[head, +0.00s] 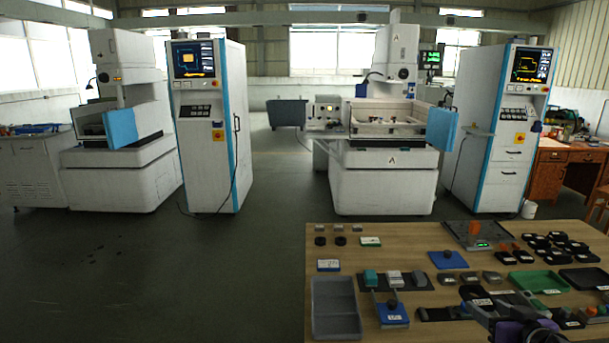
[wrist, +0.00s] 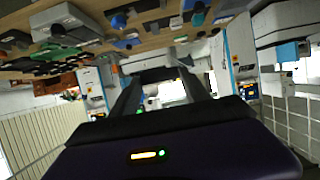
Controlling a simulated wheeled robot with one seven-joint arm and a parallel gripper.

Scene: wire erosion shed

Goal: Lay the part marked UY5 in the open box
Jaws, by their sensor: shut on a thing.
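My gripper (head: 488,308) shows at the lower right of the head view, over the front part of the table. In the wrist view its fingers (wrist: 159,82) stand apart, shut on a dark part (wrist: 155,74) that spans their tips. Any mark on this part cannot be read, so I cannot tell whether it is UY5. A grey open box (head: 335,308) with a low inner divider stands at the table's front left, apart from my gripper. It looks empty.
The wooden table (head: 400,232) bears several small labelled parts. A green tray (head: 538,281), a black tray (head: 583,279) and a grey tray with an orange piece (head: 477,234) stand to the right. Blue blocks (head: 390,308) lie between the box and my gripper. Machines stand behind.

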